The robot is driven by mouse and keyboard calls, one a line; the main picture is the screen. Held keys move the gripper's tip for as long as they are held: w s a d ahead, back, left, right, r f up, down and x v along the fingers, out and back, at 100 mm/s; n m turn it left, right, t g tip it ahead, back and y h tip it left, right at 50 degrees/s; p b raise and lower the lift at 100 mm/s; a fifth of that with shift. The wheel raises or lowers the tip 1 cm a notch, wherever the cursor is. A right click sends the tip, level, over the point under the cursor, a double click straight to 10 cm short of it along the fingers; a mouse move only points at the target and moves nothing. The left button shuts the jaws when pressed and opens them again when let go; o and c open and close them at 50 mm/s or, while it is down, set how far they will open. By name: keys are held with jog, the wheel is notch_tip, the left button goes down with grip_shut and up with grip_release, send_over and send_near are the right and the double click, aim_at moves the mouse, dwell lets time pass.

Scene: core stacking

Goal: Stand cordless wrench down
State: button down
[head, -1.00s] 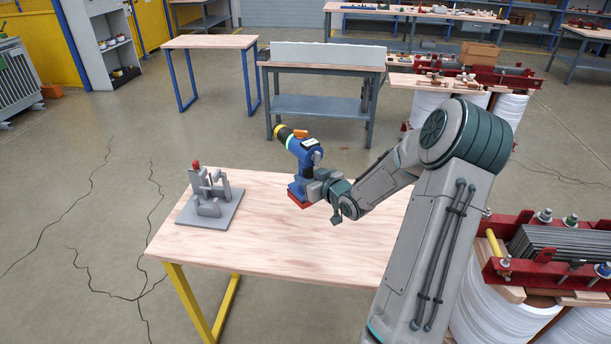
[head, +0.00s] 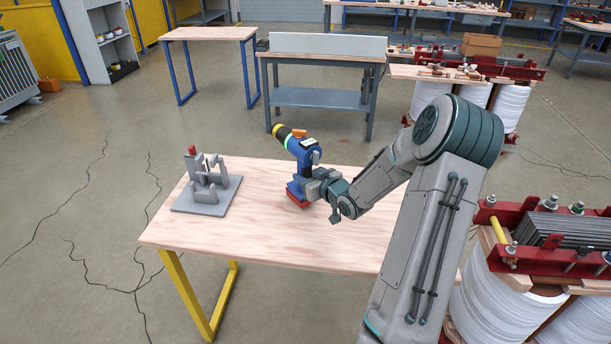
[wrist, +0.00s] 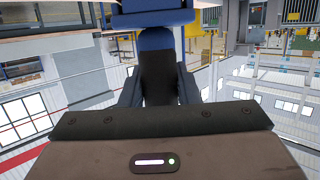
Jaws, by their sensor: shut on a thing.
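The cordless wrench (head: 301,150) is blue with a yellow and black nose, an orange part on top and a red base (head: 297,197). It is upright, nose to the upper left, over the wooden table (head: 270,235). My gripper (head: 311,187) is shut on its handle from the right. I cannot tell whether the red base touches the table top. In the wrist view the wrench (wrist: 155,18) shows as a blue body and dark grip, upside down, between the fingers; its base is out of that view.
A grey fixture (head: 206,193) with a red-tipped clamp stands on the table's left end. The table's front and middle are clear. Red-framed coil equipment (head: 550,260) stands close on the right. Other benches (head: 320,95) are farther back.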

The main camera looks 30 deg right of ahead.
jog(key=shift+f, duration=0.45)
jog(key=shift+f+b, duration=0.3)
jog(key=shift+b, duration=0.2)
jog(key=c, duration=1)
grip_release()
jog(key=shift+s+f, duration=0.1)
jog(key=shift+f, duration=0.05)
jog(key=v, duration=1.3)
jog(key=shift+s+r+p, duration=0.3)
